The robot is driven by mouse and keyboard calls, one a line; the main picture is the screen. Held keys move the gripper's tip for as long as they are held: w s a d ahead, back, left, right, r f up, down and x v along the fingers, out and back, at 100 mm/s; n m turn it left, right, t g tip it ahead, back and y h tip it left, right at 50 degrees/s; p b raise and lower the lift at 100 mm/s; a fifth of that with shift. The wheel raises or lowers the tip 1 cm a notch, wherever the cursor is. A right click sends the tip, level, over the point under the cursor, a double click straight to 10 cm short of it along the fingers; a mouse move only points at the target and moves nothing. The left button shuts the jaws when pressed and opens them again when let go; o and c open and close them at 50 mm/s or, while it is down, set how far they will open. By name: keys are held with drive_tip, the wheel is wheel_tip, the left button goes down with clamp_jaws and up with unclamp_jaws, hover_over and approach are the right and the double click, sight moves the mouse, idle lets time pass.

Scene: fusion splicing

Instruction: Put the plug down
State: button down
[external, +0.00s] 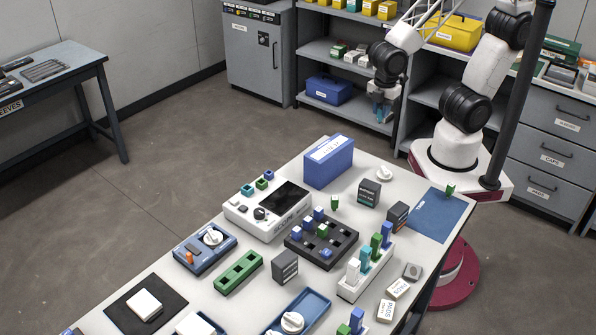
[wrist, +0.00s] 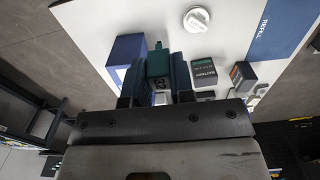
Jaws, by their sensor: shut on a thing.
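My gripper (external: 380,112) hangs high beyond the table's far edge in the external view, pointing down. In the wrist view its two dark blue fingers (wrist: 158,76) are closed on a dark green plug (wrist: 158,62) with small pale marking on its near face. The plug is held in the air, with the table top behind it; in the external view it is too small to make out. A small green plug (external: 335,202) stands on the table near the blue box, and another green piece (external: 450,190) stands on the blue mat (external: 432,218).
A blue box (external: 328,164) stands at the table's far end, beside dark battery boxes (external: 369,193) and a round white piece (external: 385,174). A black socket tray (external: 305,247), a splicer (external: 262,212) and a white rack (external: 350,285) crowd the middle. The blue mat is mostly bare.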

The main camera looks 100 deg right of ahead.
drive_tip(key=shift+w, duration=0.1)
hover_over(336, 147)
drive_tip(key=shift+f, duration=0.75)
idle(0.4)
drive_tip(key=shift+f, duration=0.1)
drive_tip(key=shift+f, duration=1.7)
drive_tip(key=shift+f, duration=0.1)
drive_tip(key=c, duration=1)
unclamp_jaws()
wheel_tip(336, 147, up, 12)
drive_tip(key=shift+r, duration=0.15)
